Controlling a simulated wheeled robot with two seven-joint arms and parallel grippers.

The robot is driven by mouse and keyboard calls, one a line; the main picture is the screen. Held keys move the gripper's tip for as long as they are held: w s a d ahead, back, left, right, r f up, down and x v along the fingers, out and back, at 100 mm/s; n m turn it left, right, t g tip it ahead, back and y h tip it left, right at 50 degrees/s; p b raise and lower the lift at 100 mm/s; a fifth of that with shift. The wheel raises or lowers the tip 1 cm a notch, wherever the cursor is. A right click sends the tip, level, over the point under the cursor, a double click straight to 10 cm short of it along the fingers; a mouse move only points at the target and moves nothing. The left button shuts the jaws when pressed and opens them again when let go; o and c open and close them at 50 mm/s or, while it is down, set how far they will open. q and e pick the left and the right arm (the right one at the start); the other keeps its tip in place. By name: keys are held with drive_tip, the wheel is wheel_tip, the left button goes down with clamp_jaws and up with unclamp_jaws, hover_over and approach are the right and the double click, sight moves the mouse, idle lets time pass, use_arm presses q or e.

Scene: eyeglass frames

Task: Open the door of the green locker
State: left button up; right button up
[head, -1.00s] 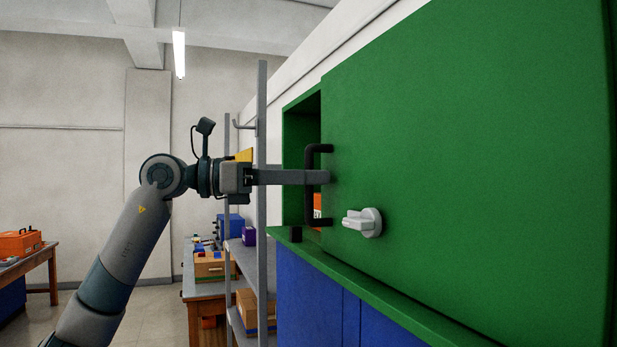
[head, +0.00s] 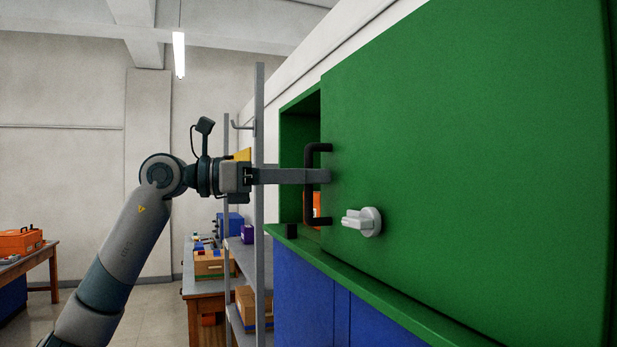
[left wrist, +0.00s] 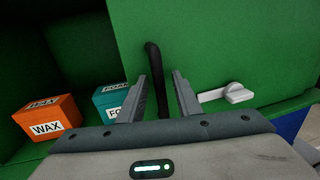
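The green locker (head: 299,110) stands on the right. Its door (head: 460,140) is ajar, with the dark interior showing in a gap at the door's left edge. A black bar handle (head: 311,202) is on the door near that edge, above and left of a pale grey knob (head: 361,221). My left gripper (head: 328,176) reaches in from the left at the handle. In the left wrist view the handle (left wrist: 154,65) passes between the two fingers (left wrist: 160,85), with narrow gaps seeming to show on either side. My right gripper is not in view.
Inside the locker are an orange WAX box (left wrist: 47,118) and a teal box (left wrist: 112,98). A blue cabinet (head: 305,290) is under the locker. A grey shelf rack (head: 259,200) stands just left of it, close to my left arm. Floor is open farther left.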

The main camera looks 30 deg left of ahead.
use_arm(q)
drive_tip(key=shift+a, duration=0.15)
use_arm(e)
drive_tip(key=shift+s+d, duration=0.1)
